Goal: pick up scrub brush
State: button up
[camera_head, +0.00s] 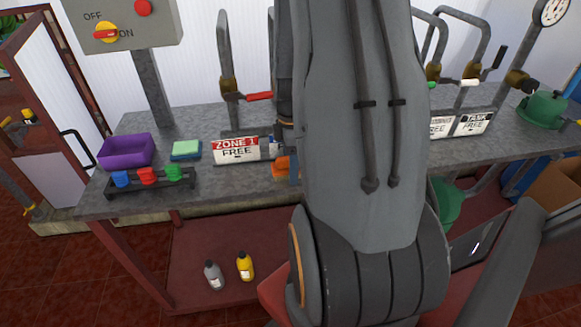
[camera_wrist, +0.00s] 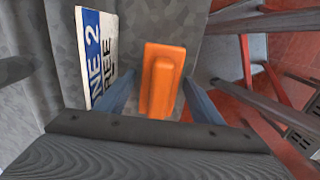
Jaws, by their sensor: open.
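The scrub brush shows in the wrist view as an orange block (camera_wrist: 160,78) on the grey worktop, with its underside hidden. In the head view only a piece of the orange brush (camera_head: 281,166) shows at the left side of my arm. My gripper (camera_wrist: 159,84) is open, with one blue-grey finger on each side of the brush. Gaps show between the fingers and the brush. I cannot tell how far the fingertips are above the worktop. My arm hides most of this spot in the head view.
A "ZONE 2 FREE" sign (camera_wrist: 97,50) stands close left of the brush in the wrist view. The worktop (camera_head: 232,183) also holds a "ZONE 1" sign (camera_head: 236,150), a purple bin (camera_head: 127,152) and a green sponge (camera_head: 186,149). Bottles (camera_head: 245,266) stand on the lower shelf.

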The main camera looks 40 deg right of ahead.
jog(key=shift+c, duration=0.2)
jog(key=c, duration=1)
jog(key=shift+r, duration=0.15)
jog(key=shift+c, duration=0.2)
notch_tip(320, 180, up, 10)
jog(key=shift+f+b, duration=0.1)
jog(key=shift+b, duration=0.9)
